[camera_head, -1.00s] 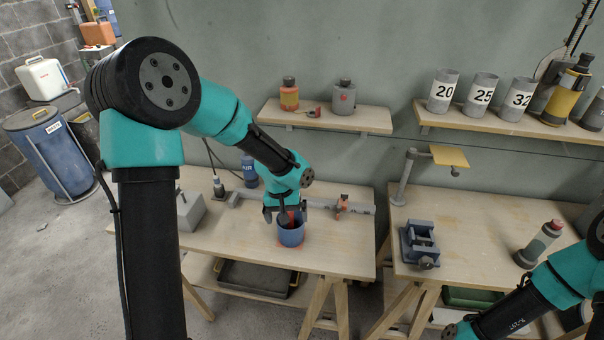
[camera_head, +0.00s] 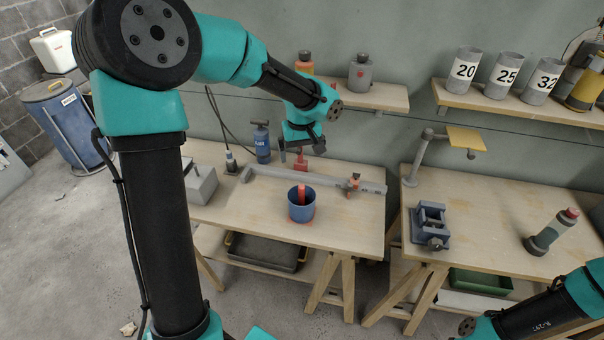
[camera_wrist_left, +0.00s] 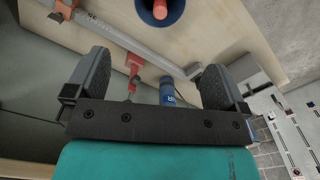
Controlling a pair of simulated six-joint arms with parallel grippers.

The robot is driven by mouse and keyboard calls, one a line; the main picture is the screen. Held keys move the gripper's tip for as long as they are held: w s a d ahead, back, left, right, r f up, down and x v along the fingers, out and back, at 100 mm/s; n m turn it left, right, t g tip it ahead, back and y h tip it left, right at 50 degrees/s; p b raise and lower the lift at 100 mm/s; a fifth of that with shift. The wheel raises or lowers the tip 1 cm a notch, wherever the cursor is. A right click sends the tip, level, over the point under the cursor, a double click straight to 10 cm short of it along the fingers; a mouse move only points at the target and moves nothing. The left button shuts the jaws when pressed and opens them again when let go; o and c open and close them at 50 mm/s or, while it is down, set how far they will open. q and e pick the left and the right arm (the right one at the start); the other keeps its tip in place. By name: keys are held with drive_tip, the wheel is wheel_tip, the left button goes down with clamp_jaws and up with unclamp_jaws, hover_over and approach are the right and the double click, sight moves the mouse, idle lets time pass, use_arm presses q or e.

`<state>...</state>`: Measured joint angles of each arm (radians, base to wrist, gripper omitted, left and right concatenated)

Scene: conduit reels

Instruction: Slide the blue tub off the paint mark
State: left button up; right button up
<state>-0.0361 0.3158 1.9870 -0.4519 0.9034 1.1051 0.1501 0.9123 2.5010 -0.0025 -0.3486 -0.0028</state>
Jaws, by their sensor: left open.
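The blue tub (camera_head: 301,207) stands upright on the left bench near its front edge, with a red rod-like thing (camera_head: 301,195) inside. A thin reddish edge of the paint mark (camera_head: 291,220) shows around its base; the tub hides the rest. My left gripper (camera_head: 302,150) is open and empty, above and behind the tub, apart from it. In the left wrist view the tub (camera_wrist_left: 146,12) is partly cut off at the top edge, beyond my open fingers.
A grey rail (camera_head: 270,176) with an orange clamp (camera_head: 353,184) lies behind the tub. A blue vise (camera_head: 430,226) is on the right bench. Bench top right of the tub is clear.

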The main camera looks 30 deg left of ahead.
sight(302, 193)
use_arm(q)
wheel_tip(302, 193, down, 17)
drive_tip(key=shift+r, duration=0.1)
idle(0.6)
drive_tip(key=shift+c, duration=0.2)
drive_tip(key=shift+d, duration=0.1)
drive_tip(key=c, duration=0.6)
